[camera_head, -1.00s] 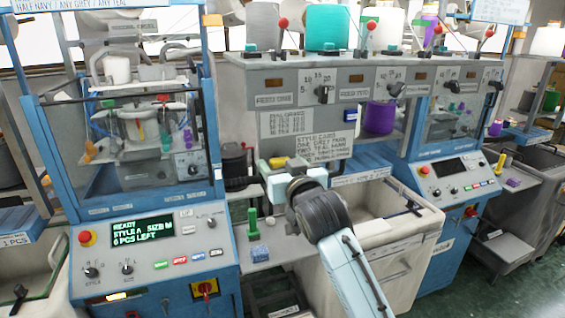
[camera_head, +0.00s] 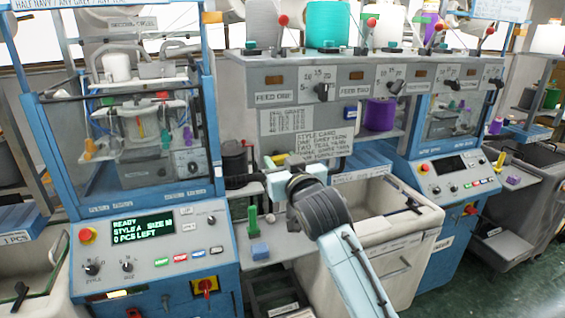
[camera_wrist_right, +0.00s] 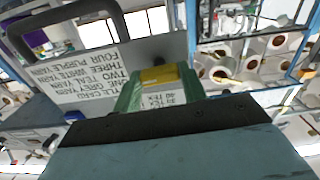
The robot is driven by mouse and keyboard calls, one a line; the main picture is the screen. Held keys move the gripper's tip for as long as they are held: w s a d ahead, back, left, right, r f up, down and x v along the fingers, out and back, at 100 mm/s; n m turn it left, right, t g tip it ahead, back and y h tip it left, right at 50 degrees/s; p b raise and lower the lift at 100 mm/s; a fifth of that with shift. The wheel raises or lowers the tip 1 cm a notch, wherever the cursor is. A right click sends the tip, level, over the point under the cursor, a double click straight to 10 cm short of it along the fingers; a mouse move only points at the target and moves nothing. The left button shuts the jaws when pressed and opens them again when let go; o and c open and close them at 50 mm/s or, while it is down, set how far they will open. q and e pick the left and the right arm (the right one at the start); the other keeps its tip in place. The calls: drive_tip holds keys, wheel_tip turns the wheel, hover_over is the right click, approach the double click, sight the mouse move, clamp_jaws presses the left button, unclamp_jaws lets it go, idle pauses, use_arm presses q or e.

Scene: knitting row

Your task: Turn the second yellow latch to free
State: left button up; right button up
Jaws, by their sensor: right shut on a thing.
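My right gripper (camera_head: 274,170) is in the middle of the head view, in front of the grey feed panel and below its cards. In the right wrist view its green fingers (camera_wrist_right: 130,95) are close around a yellow piece (camera_wrist_right: 158,75), which looks like a latch. The gripper is shut on it. In the head view the wrist hides most of this spot, and I cannot tell the latch's turn angle or which one in a row it is. My left gripper is not in view.
A blue machine with a control panel (camera_head: 150,255) stands at left. A green upright piece (camera_head: 252,222) and a blue block (camera_head: 260,251) are on the small shelf below the wrist. A pale bin (camera_head: 385,240) is close at right. Cards (camera_head: 322,147) hang behind.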

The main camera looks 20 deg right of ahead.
drive_tip(key=n, duration=0.4)
drive_tip(key=shift+n, duration=0.4)
drive_tip(key=n, duration=0.8)
drive_tip(key=shift+n, duration=2.3)
drive_tip(key=shift+f, duration=0.1)
drive_tip(key=o, duration=1)
drive_tip(key=shift+a, duration=0.1)
drive_tip(key=shift+s, duration=0.15)
